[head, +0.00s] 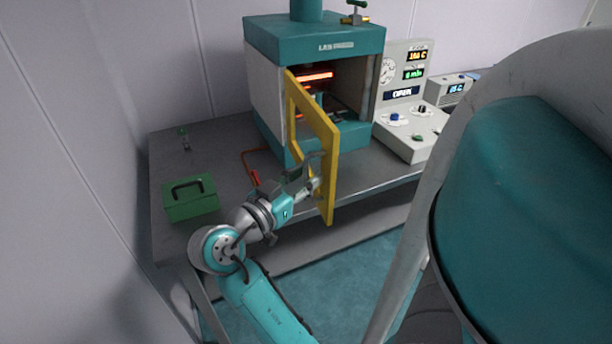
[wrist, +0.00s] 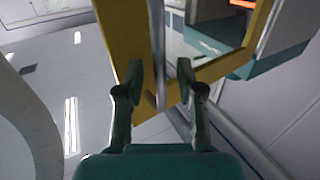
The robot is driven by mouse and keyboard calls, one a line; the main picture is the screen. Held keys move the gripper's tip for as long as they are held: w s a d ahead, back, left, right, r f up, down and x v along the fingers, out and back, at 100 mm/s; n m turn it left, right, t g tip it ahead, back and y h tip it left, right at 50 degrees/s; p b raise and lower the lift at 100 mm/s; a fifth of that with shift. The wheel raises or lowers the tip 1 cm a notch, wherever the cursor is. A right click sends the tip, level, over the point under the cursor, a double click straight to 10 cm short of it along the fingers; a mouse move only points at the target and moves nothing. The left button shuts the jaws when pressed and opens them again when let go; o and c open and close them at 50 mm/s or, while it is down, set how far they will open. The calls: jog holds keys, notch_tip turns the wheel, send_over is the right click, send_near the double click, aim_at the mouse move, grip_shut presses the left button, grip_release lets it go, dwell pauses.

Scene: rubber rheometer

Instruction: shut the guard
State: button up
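The guard (head: 331,165) is a yellow frame on the front of the teal and white rheometer (head: 315,42). It stands swung open, sticking out from the lit chamber over the table's front edge. My gripper (head: 314,185) is at the guard's outer, lower part. In the wrist view the yellow guard (wrist: 122,35) fills the upper middle, with a grey bar handle (wrist: 158,50) in front of it. My gripper (wrist: 158,78) has its fingers apart, one on each side of the bar. Gaps show between the bar and both fingers.
A glowing orange heater (head: 316,76) shows inside the chamber. A green box (head: 190,198) with a black handle stands on the table (head: 222,150) at left, near a red-handled tool (head: 255,178). The control console (head: 408,120) stands right of the rheometer. My own body covers the right side.

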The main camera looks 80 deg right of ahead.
jog(key=shift+s+d, duration=0.15)
jog(key=shift+d, duration=0.15)
grip_shut()
jog(key=shift+d, duration=0.1)
